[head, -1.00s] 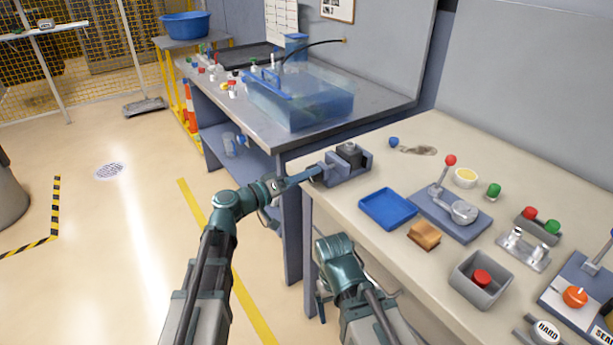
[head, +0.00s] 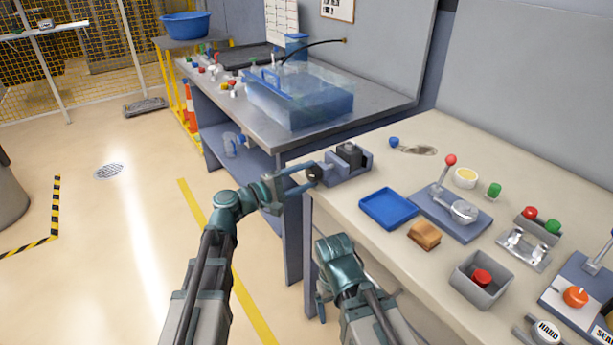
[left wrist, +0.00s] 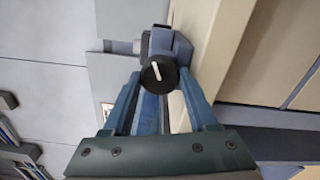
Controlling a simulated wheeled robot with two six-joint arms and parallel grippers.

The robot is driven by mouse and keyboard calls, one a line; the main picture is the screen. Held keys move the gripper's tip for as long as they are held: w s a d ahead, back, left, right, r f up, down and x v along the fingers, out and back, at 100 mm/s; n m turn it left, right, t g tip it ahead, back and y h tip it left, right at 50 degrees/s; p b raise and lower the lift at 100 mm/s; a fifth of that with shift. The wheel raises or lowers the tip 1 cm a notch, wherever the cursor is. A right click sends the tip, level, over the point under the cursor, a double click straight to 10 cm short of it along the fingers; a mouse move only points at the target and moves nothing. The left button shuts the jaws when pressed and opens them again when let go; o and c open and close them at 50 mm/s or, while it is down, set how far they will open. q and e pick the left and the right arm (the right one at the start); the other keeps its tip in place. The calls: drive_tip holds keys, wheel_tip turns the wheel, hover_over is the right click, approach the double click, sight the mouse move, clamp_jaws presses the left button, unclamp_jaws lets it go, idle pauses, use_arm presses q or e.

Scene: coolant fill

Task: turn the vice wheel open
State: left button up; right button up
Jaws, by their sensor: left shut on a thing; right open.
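The vice (head: 347,170) is a blue-grey block at the near left corner of the beige bench, with a dark block (head: 349,153) between its jaws. Its wheel (head: 314,173) is small, round and black, and faces left past the bench edge. My left gripper (head: 303,180) is shut on the wheel, one finger on each side. In the left wrist view the wheel (left wrist: 158,75) sits between the fingertips, its white mark near upright with a slight tilt. My right gripper (head: 321,300) is open, low beside the bench front; its fingers are partly hidden.
A metal table (head: 385,98) with a clear blue tank (head: 300,100) stands behind. Floor at left is open.

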use_arm(q)
drive_tip(key=n, duration=0.5)
drive_tip(key=shift+f+n, duration=0.1)
drive_tip(key=shift+n, duration=2.3)
drive_tip(key=shift+s, duration=0.1)
drive_tip(key=o, duration=1.4)
drive_tip(key=v, duration=1.3)
drive_tip(key=shift+s+a, duration=0.2)
drive_tip(key=shift+a, duration=0.15)
